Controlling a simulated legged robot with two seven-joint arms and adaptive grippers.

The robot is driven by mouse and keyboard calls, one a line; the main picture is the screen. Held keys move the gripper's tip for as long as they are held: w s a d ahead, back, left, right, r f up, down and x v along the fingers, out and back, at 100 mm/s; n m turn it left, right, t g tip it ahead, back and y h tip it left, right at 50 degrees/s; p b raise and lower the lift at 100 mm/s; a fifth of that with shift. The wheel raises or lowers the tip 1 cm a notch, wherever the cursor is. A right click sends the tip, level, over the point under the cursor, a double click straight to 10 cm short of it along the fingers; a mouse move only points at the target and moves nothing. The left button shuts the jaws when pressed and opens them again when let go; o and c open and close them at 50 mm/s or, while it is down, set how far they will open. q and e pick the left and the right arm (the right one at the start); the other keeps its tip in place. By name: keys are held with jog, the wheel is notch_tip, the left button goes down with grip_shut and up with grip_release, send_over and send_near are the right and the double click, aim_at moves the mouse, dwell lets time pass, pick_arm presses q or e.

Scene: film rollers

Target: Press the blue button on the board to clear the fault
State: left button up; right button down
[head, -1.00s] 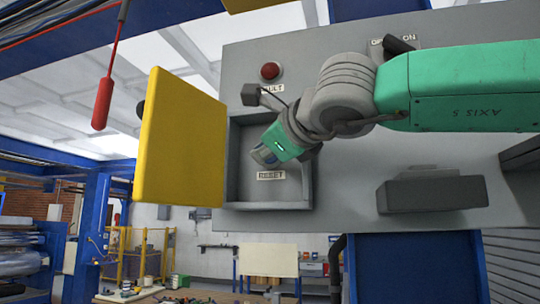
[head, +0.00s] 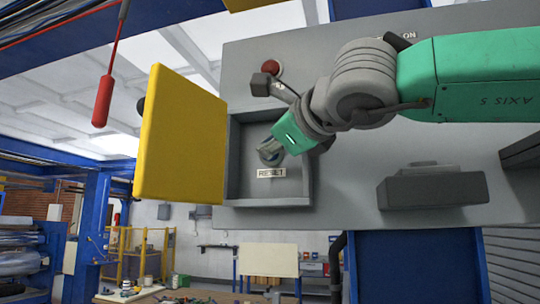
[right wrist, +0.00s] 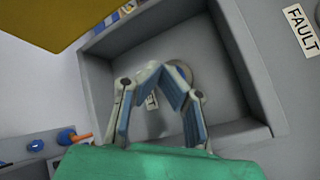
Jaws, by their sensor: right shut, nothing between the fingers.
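The grey board (head: 350,180) carries an open recessed box (head: 233,165) with a RESET label (head: 271,173) inside. My right gripper (head: 268,152) reaches into this box just above the label, with its fingers shut and empty. In the right wrist view its blue-padded fingers (right wrist: 172,70) come together in front of a round grey mount (right wrist: 188,74) on the box's back wall. No blue button face shows clearly; the fingers cover the middle of the mount. I cannot tell whether the fingertips touch it. My left gripper is not in view.
A yellow door (head: 180,138) stands open at the box's left side. A red FAULT lamp (head: 271,68) sits above the box, partly behind my right arm. A grey block-shaped fitting (head: 432,190) juts out lower right. A red pendant (head: 103,101) hangs at left.

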jog(key=shift+a, duration=0.15)
jog(key=shift+s+a+b, duration=0.15)
jog(key=shift+s+a, duration=0.1)
jog(key=shift+s, duration=0.55)
jog(key=shift+s+a+b, duration=0.2)
jog(key=shift+s+a, duration=0.1)
jog(key=shift+s, duration=0.5)
jog(key=shift+s+a+b, duration=0.15)
jog(key=shift+s+a, duration=0.1)
jog(key=shift+s, duration=0.55)
